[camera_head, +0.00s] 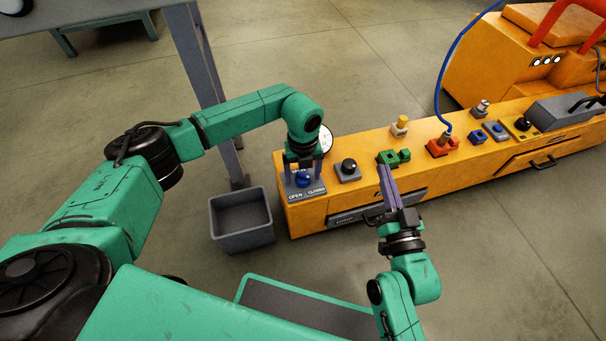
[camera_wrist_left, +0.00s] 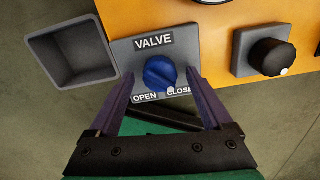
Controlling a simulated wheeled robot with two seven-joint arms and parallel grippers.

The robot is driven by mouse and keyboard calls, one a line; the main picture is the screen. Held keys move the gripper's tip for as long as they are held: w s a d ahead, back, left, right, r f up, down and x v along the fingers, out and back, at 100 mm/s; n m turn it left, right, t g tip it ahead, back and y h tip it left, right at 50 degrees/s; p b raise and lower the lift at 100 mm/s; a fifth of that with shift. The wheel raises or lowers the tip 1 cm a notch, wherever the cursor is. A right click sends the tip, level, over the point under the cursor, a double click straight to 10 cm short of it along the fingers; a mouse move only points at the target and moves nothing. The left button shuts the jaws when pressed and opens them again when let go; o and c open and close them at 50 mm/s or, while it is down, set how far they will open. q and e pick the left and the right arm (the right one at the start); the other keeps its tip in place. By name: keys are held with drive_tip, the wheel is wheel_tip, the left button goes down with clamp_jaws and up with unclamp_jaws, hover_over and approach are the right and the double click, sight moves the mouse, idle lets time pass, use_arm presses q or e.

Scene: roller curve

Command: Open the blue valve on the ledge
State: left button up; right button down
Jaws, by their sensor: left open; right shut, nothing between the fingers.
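The blue valve (camera_head: 303,180) is a round knob on a grey plate (camera_head: 291,188) at the left end of the orange ledge (camera_head: 300,216). In the left wrist view the blue knob (camera_wrist_left: 160,73) has VALVE printed above it and OPEN and CLOSED below, with a white mark at its lower right near CLOSED. My left gripper (camera_wrist_left: 153,82) is open, its fingers on either side of the knob; contact cannot be told. My right gripper (camera_head: 383,170) is shut and empty, its tips close to a green block (camera_head: 393,158) on the ledge.
A grey bin (camera_head: 242,222) stands on the floor left of the ledge. A black knob (camera_head: 348,166) sits right of the valve. A drawer handle (camera_head: 543,162) sticks out in front.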

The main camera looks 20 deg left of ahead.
use_arm(q)
clamp_jaws()
use_arm(e)
drive_tip(key=shift+r, duration=0.3)
